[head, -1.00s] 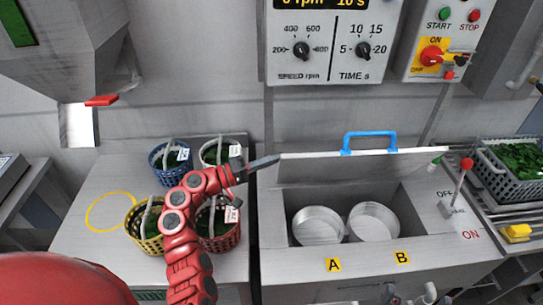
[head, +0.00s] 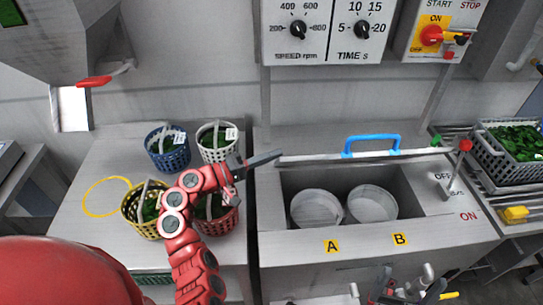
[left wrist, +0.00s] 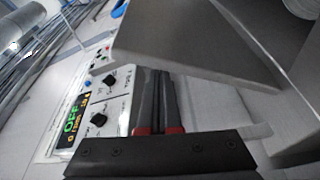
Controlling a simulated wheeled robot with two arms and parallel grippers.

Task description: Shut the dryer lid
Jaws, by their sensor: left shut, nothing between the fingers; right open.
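The dryer lid (head: 330,158) stands raised over the back of the dryer opening, seen almost edge-on, with the blue handle (head: 372,144) beyond its upper edge. Below it, the opening is uncovered and shows two round drums, A (head: 316,208) and B (head: 372,203). My left gripper (head: 277,155) is shut and empty. Its fingertips are at the lid's left end; I cannot tell whether they touch. In the left wrist view, the shut fingers (left wrist: 159,95) are beside a large grey plate, apparently the lid (left wrist: 190,50). My right gripper is not identifiable.
Several baskets, including a blue one (head: 168,150) and a yellow one (head: 143,212), stand on the left counter near my left arm. A lever with a red knob (head: 464,146) stands right of the opening. A crate of greens (head: 510,165) is further right.

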